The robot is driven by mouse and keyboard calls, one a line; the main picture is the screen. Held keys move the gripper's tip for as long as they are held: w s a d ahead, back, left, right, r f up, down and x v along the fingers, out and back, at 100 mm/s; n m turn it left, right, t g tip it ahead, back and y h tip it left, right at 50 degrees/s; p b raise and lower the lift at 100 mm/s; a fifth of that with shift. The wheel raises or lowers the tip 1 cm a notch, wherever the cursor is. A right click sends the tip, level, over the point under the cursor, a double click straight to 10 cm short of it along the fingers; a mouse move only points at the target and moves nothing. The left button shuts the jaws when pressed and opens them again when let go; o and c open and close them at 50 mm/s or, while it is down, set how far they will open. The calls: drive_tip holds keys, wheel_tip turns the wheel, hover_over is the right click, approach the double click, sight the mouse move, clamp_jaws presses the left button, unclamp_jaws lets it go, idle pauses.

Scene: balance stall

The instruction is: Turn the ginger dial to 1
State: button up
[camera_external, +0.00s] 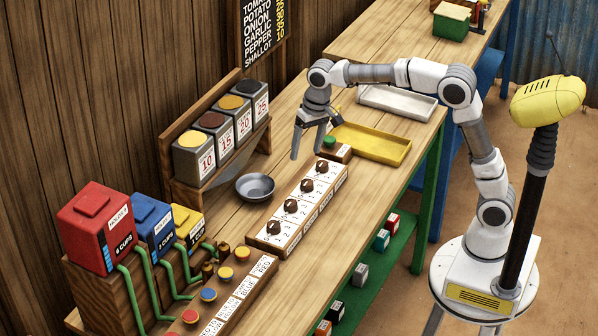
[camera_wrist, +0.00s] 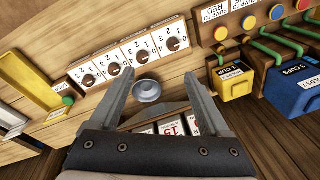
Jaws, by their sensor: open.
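A white-faced wooden panel (camera_external: 258,239) holds a row of several brown dials, each with small numbers around it. In the external view they run from the near dial (camera_external: 273,228) to the far dial (camera_external: 322,167). The name labels on its front are too small to read, so I cannot tell which dial is ginger or where it points. The panel also shows in the wrist view (camera_wrist: 128,60), above the fingers. My gripper (camera_external: 307,155) is open and empty, above the bench near the panel's far end. Its fingers (camera_wrist: 158,73) touch no dial in the wrist view.
A green button (camera_external: 331,141) on a block sits beyond the panel. A grey bowl (camera_external: 255,187) lies beside it. Numbered canisters (camera_external: 194,157) stand on a rack. A yellow tray (camera_external: 372,146) lies right. Dispensers (camera_external: 95,228) and coloured buttons (camera_external: 208,294) are nearer the camera.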

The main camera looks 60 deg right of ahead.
drive_tip(key=m+g, duration=0.1)
hover_over(274, 224)
drive_tip(key=d, duration=0.1)
wheel_tip(274, 224, down, 7)
drive_tip(key=f, duration=1.8)
drive_tip(key=shift+a+b, duration=0.4)
drive_tip(key=shift+r, duration=0.1)
clamp_jaws()
